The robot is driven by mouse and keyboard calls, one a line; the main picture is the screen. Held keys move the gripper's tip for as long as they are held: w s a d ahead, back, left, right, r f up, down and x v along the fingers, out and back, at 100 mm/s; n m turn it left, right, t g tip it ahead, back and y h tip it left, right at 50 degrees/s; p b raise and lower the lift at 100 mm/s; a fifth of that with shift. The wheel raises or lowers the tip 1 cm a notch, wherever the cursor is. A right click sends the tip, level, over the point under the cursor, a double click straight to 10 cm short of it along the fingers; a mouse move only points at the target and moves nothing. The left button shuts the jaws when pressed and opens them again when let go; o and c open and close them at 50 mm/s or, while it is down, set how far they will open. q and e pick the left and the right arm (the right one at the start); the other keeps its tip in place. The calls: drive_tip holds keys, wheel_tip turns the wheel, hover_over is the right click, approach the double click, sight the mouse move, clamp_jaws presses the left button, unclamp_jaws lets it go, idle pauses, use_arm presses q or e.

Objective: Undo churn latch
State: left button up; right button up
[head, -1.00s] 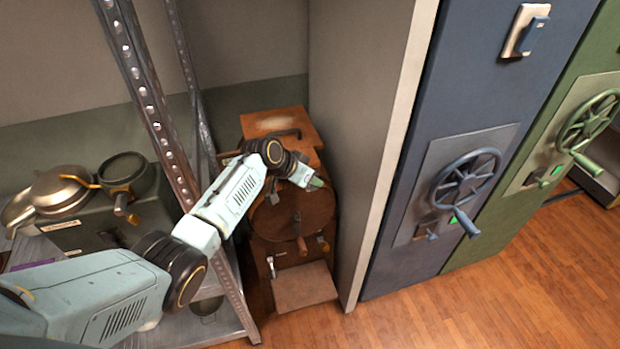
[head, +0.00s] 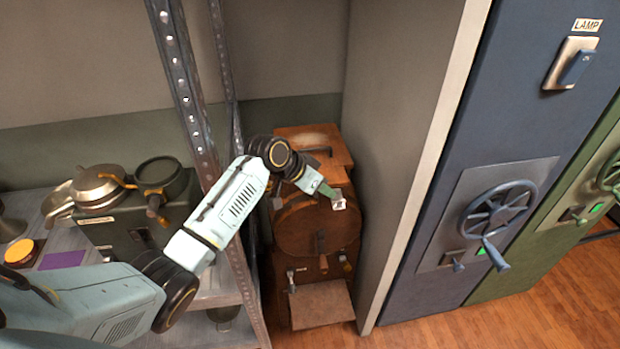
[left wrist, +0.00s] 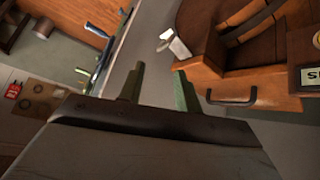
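The wooden churn (head: 318,230), a round barrel on a stand, sits in the corner between the metal shelf and the grey partition. A small pale metal latch (head: 339,204) shows at its upper right rim. In the left wrist view the latch (left wrist: 174,45) sticks out from the churn's wood (left wrist: 200,50). My left gripper (head: 328,191) reaches over the churn from the left, its tip close to the latch in the head view. In the left wrist view its two green fingers (left wrist: 159,88) stand apart with nothing between them, and the latch lies beyond them. My right gripper is out of view.
The metal shelf post (head: 185,90) stands left of the churn, and the grey partition (head: 405,150) closes off its right side. Blue and green panels with handwheels (head: 498,210) are farther right, above open wooden floor.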

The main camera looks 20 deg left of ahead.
use_arm(q)
drive_tip(key=v, duration=0.5)
idle(0.7)
